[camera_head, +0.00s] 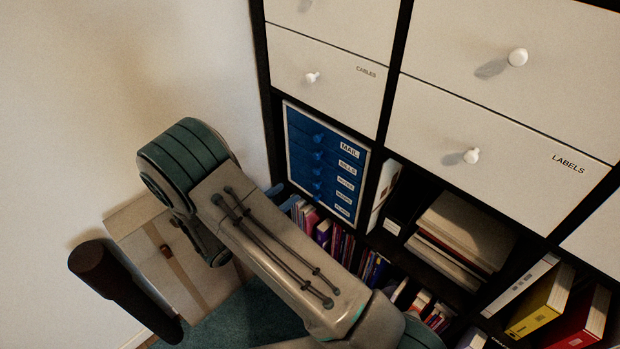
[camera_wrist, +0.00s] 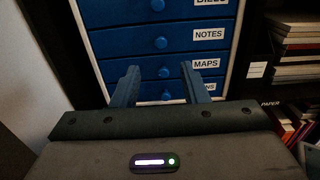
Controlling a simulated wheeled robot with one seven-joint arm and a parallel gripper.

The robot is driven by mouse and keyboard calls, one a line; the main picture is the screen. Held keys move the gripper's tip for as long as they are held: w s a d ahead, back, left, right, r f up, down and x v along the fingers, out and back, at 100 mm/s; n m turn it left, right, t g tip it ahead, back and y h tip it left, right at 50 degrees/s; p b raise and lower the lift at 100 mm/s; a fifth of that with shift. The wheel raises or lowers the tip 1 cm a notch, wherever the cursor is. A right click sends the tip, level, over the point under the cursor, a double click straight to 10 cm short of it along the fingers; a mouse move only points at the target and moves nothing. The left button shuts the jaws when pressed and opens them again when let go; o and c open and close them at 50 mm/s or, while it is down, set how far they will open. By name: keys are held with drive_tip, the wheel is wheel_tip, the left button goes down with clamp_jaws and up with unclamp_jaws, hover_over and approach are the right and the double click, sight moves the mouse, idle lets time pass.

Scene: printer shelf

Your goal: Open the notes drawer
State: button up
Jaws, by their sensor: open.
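The notes drawer (camera_wrist: 125,42) is a blue drawer front with a round blue knob and a white NOTES label, in a small white-framed unit. It looks shut. In the head view the notes drawer (camera_head: 329,177) is third from the top, under MAIL and BILLS. My gripper (camera_wrist: 160,67) is open and empty, its two blue fingers apart. In the wrist view the fingertips appear below the NOTES knob, either side of the MAPS drawer's knob (camera_wrist: 163,72). I cannot tell whether they touch anything. In the head view my arm hides most of the gripper.
The MAPS drawer (camera_wrist: 110,70) is directly below, with another blue drawer under it. Large white drawers (camera_head: 330,85) are above. Books (camera_head: 330,235) fill the shelf below, and stacked papers (camera_head: 465,230) lie to the right. A pale wall (camera_head: 100,90) is at left.

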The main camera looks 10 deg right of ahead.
sight(315, 172)
drive_tip(key=b+x, duration=0.2)
drive_tip(key=x, duration=0.8)
drive_tip(key=shift+w+d, duration=0.1)
drive_tip(key=shift+d, duration=0.1)
clamp_jaws()
